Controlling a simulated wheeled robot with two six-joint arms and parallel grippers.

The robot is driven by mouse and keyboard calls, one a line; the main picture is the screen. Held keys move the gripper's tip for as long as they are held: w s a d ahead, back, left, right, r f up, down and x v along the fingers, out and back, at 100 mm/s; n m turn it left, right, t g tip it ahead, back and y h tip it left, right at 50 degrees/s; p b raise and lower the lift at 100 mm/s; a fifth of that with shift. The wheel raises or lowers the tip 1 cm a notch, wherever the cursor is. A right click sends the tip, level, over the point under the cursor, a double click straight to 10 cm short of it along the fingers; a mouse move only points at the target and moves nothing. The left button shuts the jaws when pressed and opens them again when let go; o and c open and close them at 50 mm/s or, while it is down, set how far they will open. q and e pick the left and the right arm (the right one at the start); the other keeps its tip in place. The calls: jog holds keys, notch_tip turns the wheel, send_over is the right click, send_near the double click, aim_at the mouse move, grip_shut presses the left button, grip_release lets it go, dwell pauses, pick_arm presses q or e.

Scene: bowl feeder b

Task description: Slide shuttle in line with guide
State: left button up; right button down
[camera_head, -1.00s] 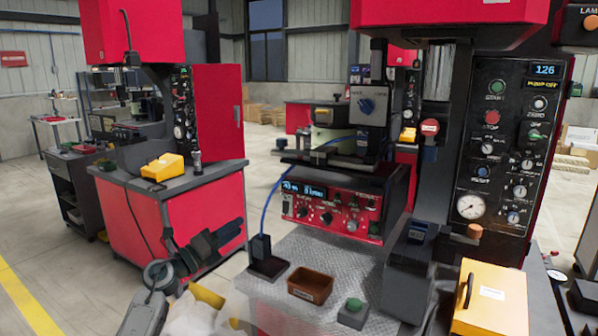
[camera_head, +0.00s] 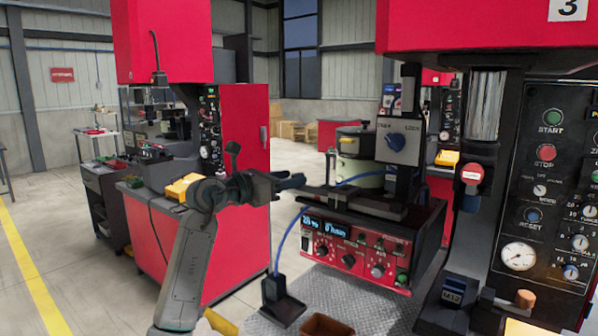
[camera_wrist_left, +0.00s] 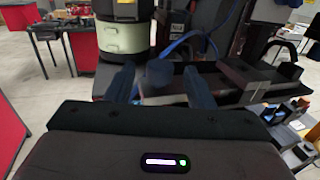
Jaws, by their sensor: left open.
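My left gripper (camera_head: 298,181) is open at the left end of a dark horizontal track (camera_head: 365,194) on top of the red-fronted feeder unit. The knob seems to belong to the shuttle, but I cannot tell for sure. The track, likely the guide, also shows in the left wrist view (camera_wrist_left: 262,92), running right from the knob. Whether shuttle and guide line up cannot be told. My right gripper is not in view.
A pale green bowl feeder (camera_head: 349,160) stands just behind the track. A red cabinet (camera_head: 238,240) stands to the left.

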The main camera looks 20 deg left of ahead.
aim_at(298, 174)
pick_arm(q)
jog(key=shift+p+x, duration=0.3)
jog(key=shift+x, duration=1.4)
grip_shut()
